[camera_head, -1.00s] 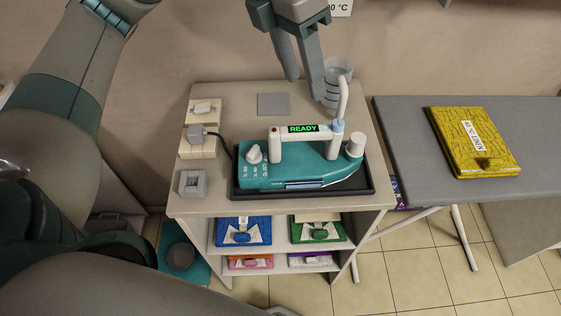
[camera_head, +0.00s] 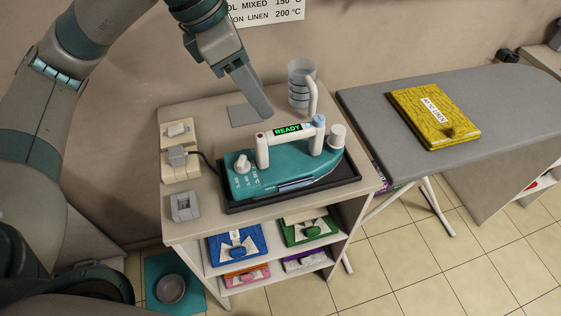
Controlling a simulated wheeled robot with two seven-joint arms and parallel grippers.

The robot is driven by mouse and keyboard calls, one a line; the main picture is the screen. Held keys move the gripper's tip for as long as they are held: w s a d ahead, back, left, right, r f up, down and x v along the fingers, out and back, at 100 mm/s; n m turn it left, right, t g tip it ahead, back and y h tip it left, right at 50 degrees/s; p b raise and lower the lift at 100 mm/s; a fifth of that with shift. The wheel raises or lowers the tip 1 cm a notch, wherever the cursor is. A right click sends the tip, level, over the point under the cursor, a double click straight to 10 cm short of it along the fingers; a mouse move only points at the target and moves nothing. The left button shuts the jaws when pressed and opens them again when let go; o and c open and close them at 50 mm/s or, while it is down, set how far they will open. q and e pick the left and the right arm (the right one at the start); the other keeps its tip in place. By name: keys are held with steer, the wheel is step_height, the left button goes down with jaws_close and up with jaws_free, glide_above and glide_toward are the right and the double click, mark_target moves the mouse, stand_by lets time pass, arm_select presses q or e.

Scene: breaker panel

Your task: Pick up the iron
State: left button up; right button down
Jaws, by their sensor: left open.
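The teal iron (camera_head: 270,178) rests on a dark tray (camera_head: 346,175) on top of a beige shelf unit. Its white handle carries a lit green "READY" display. My left gripper (camera_head: 256,105) hangs above and behind the iron, its fingers pointing down toward the handle. It looks empty and apart from the handle. The near finger overlaps the other, so the gap between them is hidden. My right gripper is not in the view.
A clear measuring cup (camera_head: 298,92) stands behind the iron. A socket block (camera_head: 180,160) with a plug and cord is at the left. The ironing board (camera_head: 500,100) at the right bears a yellow folded cloth (camera_head: 434,115). Folded cloths fill the shelves below.

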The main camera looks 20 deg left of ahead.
arm_select(q)
steer(key=p, duration=0.2)
glide_above(282, 132)
steer(key=s+a, duration=0.2)
step_height(282, 132, down, 5)
steer(key=shift+w+f, duration=0.1)
steer(key=shift+w, duration=0.05)
steer(key=p+x, duration=0.1)
steer(key=x, duration=0.4)
steer(key=shift+f, duration=0.2)
steer(key=shift+w+d+f, duration=0.15)
steer(key=shift+f, duration=0.3)
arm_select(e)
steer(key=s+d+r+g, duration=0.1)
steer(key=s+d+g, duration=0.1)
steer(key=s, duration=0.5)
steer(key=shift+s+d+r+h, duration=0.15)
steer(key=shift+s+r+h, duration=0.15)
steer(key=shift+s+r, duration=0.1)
arm_select(q)
steer(key=shift+p, duration=0.3)
